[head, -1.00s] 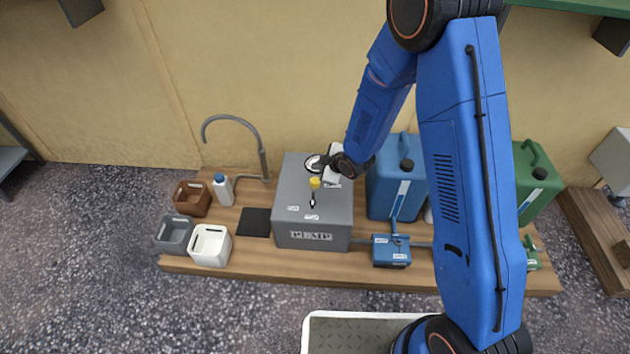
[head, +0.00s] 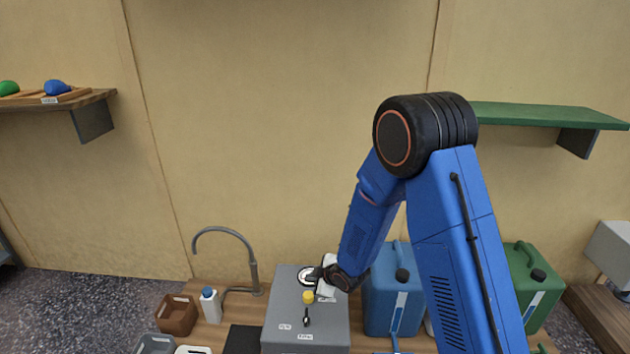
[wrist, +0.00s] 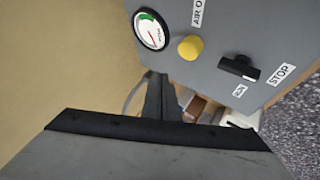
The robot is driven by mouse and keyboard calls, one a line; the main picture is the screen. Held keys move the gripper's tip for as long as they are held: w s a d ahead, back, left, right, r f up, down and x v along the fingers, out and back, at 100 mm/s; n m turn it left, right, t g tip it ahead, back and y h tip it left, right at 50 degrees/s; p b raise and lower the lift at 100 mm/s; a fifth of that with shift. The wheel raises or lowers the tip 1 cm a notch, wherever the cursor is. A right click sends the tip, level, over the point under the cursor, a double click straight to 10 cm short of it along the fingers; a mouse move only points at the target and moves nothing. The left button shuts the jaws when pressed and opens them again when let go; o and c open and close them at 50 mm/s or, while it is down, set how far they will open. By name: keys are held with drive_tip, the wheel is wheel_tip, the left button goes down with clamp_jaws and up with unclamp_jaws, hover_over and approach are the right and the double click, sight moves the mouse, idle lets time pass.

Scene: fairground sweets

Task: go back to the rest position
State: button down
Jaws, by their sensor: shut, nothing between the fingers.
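My gripper (head: 316,273) is just above the top of the grey pump box (head: 285,343), beside its round gauge, on the side towards the wall. In the wrist view my gripper's dark fingers (wrist: 160,98) are together with nothing between them. The box's top panel shows a gauge (wrist: 150,30) with a green sector and a red needle, a yellow knob (wrist: 190,47) and a black switch (wrist: 240,68) between labels that read RUN and STOP. I cannot tell whether the fingers touch the box. My blue arm reaches down to it from the right.
A blue canister (head: 385,300) stands close right of the box, a green canister (head: 535,290) farther right. Left are a grey tap (head: 254,270), a white bottle (head: 210,306) and a brown container (head: 177,315). A green shelf (head: 540,115) juts from the wall, upper right.

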drive_tip(key=s+d+r+m+h, duration=0.2)
drive_tip(key=s+d+r+m, duration=0.25)
drive_tip(key=d+r, duration=0.7)
drive_tip(key=s+d+r+m+h, duration=0.3)
drive_tip(key=s+d+r+m, duration=0.15)
drive_tip(key=d+r, duration=0.7)
drive_tip(key=s+d+r+m, duration=0.2)
drive_tip(key=s+r, duration=0.1)
drive_tip(key=s, duration=0.7)
drive_tip(key=s+d+r+m+g, duration=0.1)
drive_tip(key=s+d+r+m, duration=0.2)
drive_tip(key=s, duration=0.7)
drive_tip(key=s+d+r+m+g, duration=0.1)
drive_tip(key=s+d+r+m, duration=0.1)
drive_tip(key=s, duration=0.8)
wheel_tip(320, 180, up, 2)
drive_tip(key=shift+d+r+m+h, duration=0.25)
drive_tip(key=shift+d+m+h, duration=0.15)
drive_tip(key=shift+d, duration=0.3)
drive_tip(key=shift+w, duration=0.1)
